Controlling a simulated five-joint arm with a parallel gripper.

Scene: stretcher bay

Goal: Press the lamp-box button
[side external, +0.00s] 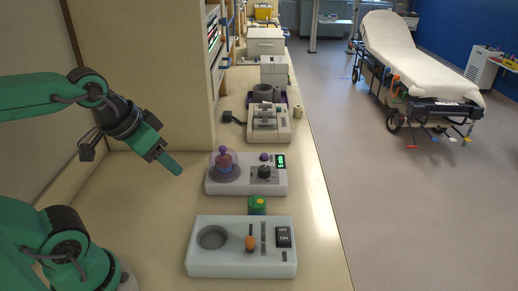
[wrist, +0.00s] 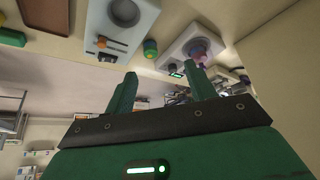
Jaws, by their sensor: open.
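No part is clearly labelled as the lamp-box button. A small green cylinder (side external: 258,206) with a paler top stands between two devices on the counter; it also shows in the wrist view (wrist: 150,49). In front of it is a pale box (side external: 242,262) with a round recess, an orange knob (side external: 250,243) and a dark OFF/ON switch (side external: 284,237). My gripper (side external: 172,165) is raised over the counter, left of these things and apart from them. In the wrist view its two green fingers (wrist: 163,82) are spread, with nothing held between them.
Behind the cylinder stands a device (side external: 247,188) with a purple knobbed piece and a green display. More equipment (side external: 268,123) lines the counter farther back. Bare counter (side external: 150,210) lies under my gripper. A stretcher (side external: 400,55) stands on the floor at right.

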